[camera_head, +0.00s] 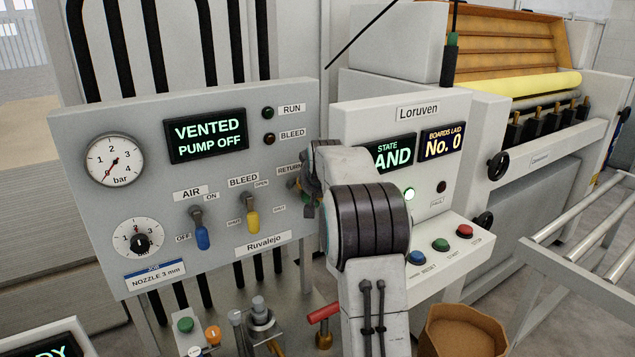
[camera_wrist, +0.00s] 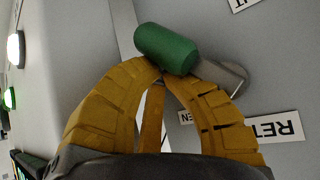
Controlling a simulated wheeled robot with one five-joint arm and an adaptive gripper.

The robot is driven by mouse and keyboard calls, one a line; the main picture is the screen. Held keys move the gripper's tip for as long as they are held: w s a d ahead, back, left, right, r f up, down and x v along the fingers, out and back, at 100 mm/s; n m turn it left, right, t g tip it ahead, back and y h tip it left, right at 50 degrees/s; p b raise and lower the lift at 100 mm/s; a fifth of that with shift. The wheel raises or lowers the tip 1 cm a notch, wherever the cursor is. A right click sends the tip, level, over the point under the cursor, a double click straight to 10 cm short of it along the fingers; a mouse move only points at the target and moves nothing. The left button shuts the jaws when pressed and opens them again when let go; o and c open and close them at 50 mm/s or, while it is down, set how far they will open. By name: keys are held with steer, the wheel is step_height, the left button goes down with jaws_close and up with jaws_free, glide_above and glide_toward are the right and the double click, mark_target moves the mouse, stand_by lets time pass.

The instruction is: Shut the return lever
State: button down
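The return lever has a green grip (camera_wrist: 165,48) and a grey metal arm, seen close up in the wrist view. My gripper (camera_wrist: 161,78) has its yellow fingers curved inward with the tips together, right at the lower edge of the green grip. The grip lies across the tips rather than visibly between them; I cannot tell if they touch. In the head view my arm hides most of the lever and gripper; the RETURN label (camera_head: 289,170) shows just left of the arm.
The grey panel (camera_head: 255,130) reads VENTED, PUMP OFF. It carries the blue air lever (camera_head: 202,238) and the yellow bleed lever (camera_head: 253,222), left of my arm. The Loruven console (camera_head: 418,112) stands right. Fittings and a red handle (camera_head: 323,312) sit below.

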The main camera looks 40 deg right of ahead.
steer(key=shift+f+b, duration=1.1)
steer(key=shift+f, duration=0.15)
stand_by(1.0)
steer(key=shift+r, duration=0.2)
step_height(320, 180, up, 3)
steer(key=p, duration=0.2)
steer(key=shift+p, duration=0.3)
steer(key=shift+s+d+r+p, duration=0.1)
steer(key=shift+s+r+p, duration=0.05)
steer(key=shift+r+p, duration=2.45)
steer(key=shift+r, duration=0.4)
step_height(320, 180, up, 5)
steer(key=shift+s+f+p, duration=0.1)
steer(key=shift+s+p, duration=0.05)
steer(key=shift+p, duration=1.1)
